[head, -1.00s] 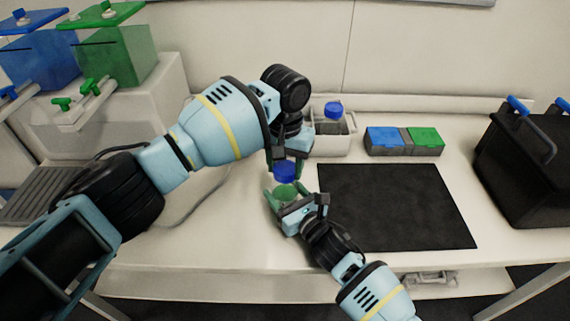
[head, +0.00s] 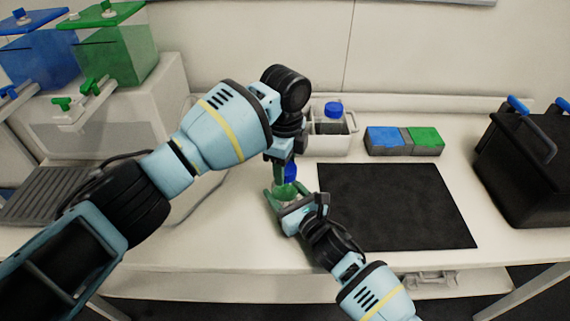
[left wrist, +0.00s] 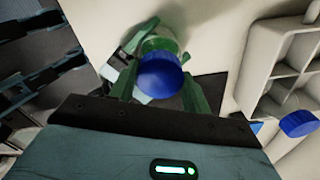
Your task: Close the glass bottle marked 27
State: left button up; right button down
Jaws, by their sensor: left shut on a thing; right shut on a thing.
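The glass bottle (head: 284,190) looks green and stands upright near the middle of the head view. My right gripper (head: 287,198) is shut around it from the front right. My left gripper (head: 285,168) is shut on a blue cap (head: 291,172) from above. The cap is over the bottle's mouth, and I cannot tell whether it is seated. In the left wrist view the cap (left wrist: 161,76) lies between the fingers of my left gripper (left wrist: 158,92), with the bottle (left wrist: 160,44) behind it. No number is legible.
A white rack (head: 325,144) holds another blue-capped bottle (head: 333,113) behind. A black mat (head: 400,206) lies to the right, clear. A blue and green box (head: 405,141) and a black container (head: 525,165) stand further right. Blue and green dispensers (head: 118,55) stand at the left.

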pick_arm(q)
jog(key=shift+m, duration=1.2)
jog(key=o, duration=1.2)
jog(key=shift+c, duration=0.2)
notch_tip(320, 180, up, 12)
pick_arm(e)
jog(key=shift+c, duration=1.6)
grip_release()
